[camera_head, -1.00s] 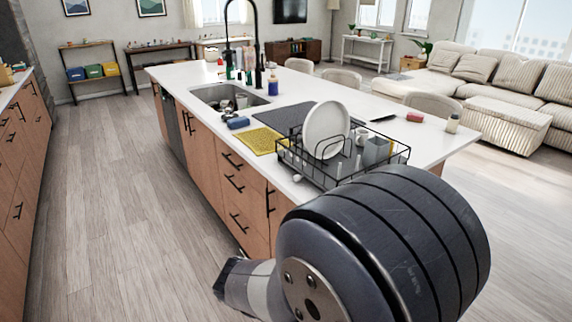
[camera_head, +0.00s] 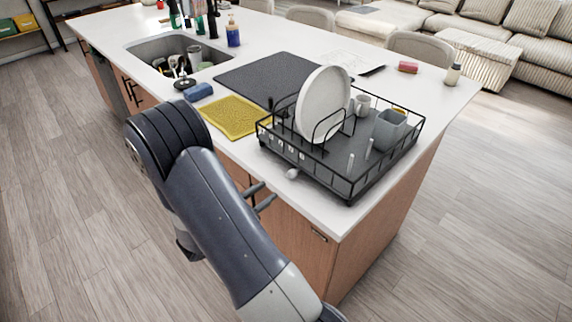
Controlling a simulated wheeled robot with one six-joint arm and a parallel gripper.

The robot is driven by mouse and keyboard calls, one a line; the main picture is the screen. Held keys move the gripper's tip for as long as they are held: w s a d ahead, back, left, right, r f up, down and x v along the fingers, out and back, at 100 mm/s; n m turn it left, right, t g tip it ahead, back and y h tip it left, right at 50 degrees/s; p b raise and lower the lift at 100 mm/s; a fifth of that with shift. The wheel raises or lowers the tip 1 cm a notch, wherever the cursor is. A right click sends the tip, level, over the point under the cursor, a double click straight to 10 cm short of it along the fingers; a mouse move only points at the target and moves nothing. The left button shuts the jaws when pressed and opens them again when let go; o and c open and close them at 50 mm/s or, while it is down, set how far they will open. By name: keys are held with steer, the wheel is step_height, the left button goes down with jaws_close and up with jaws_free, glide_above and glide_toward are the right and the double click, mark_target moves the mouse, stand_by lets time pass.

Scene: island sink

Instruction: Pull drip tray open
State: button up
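The dark drip tray (camera_head: 338,166) lies in the base of the black wire dish rack (camera_head: 350,200) on the island's near right end. It looks seated within the rack's frame. A small pale round knob (camera_head: 292,173) sticks out low on the rack's near left side. My gripper (camera_head: 261,196) shows only as two dark grey fingers coming out from behind my arm. They are spread apart with nothing between them, left of and below the knob and apart from it, near the counter edge. The gripper's body is hidden behind my arm.
A white plate (camera_head: 323,103), a mug (camera_head: 362,104) and a grey cup (camera_head: 389,130) stand in the rack. Left of it lie a yellow mat (camera_head: 233,117), a blue sponge (camera_head: 198,91) and the sink (camera_head: 150,50). The wooden floor (camera_head: 470,190) right of the island is clear.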

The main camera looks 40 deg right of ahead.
mark_target(290, 175)
steer(key=d, duration=0.3)
steer(key=d+p, duration=0.1)
steer(key=d, duration=0.3)
steer(key=d+p, duration=0.1)
steer(key=d, duration=0.2)
steer(key=shift+w+d, duration=0.25)
steer(key=shift+w, duration=0.05)
steer(key=shift+c, duration=0.2)
jaws_close()
